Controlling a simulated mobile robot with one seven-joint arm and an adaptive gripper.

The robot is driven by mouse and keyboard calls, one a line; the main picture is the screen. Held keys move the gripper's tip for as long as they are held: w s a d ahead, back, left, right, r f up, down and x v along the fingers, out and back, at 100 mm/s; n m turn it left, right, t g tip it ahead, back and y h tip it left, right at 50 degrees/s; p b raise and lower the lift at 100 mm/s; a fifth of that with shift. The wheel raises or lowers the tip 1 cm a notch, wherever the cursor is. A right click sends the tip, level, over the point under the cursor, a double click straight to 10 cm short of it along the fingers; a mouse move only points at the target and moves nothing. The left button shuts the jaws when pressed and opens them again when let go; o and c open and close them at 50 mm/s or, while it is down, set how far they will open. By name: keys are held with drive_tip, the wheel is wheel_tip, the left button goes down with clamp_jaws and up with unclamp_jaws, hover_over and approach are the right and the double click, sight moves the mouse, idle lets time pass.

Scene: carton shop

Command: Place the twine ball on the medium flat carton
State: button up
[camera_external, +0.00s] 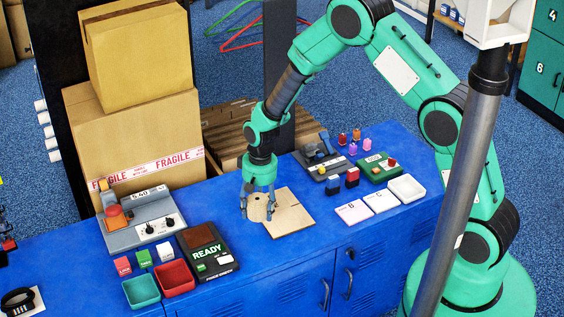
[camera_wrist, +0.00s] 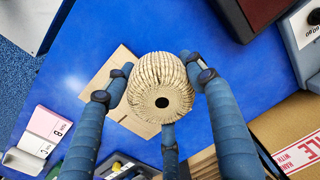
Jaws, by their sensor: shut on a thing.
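The twine ball (camera_wrist: 150,75) is a beige, ribbed ball with a dark hole in its end. My gripper (camera_wrist: 160,88) has three blue fingers, shut around the ball. In the external view my gripper (camera_external: 258,212) points down at the left side of the medium flat carton (camera_external: 289,219), and its fingers partly hide the ball. The carton is a flat tan sheet on the blue bench. In the wrist view it shows behind the ball (camera_wrist: 97,82), partly covered by ball and fingers. I cannot tell whether the ball touches the carton.
On the blue bench (camera_external: 240,262), a black READY device (camera_external: 203,245) and a grey machine (camera_external: 150,225) stand left. Stacked cartons (camera_external: 140,130) stand behind.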

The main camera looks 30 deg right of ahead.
drive_tip(key=shift+m, duration=0.7)
drive_tip(key=s+d, duration=0.3)
drive_tip(key=d, duration=0.1)
drive_tip(key=s+d, duration=0.8)
drive_tip(key=shift+s+d+r, duration=0.15)
drive_tip(key=shift+r, duration=0.15)
drive_tip(key=shift+s+d, duration=0.45)
drive_tip(key=shift+s, duration=0.1)
drive_tip(key=shift+f, duration=0.1)
drive_tip(key=b, duration=0.2)
hover_over(280, 211)
drive_tip(key=shift+s+d+f, duration=0.15)
drive_tip(key=shift+s+f, duration=0.3)
drive_tip(key=shift+f, duration=0.25)
drive_tip(key=shift+w, duration=0.25)
drive_tip(key=shift+w+f, duration=0.15)
drive_tip(key=shift+f, duration=0.2)
drive_tip(key=shift+f+b, duration=0.7)
drive_tip(key=shift+f, duration=0.75)
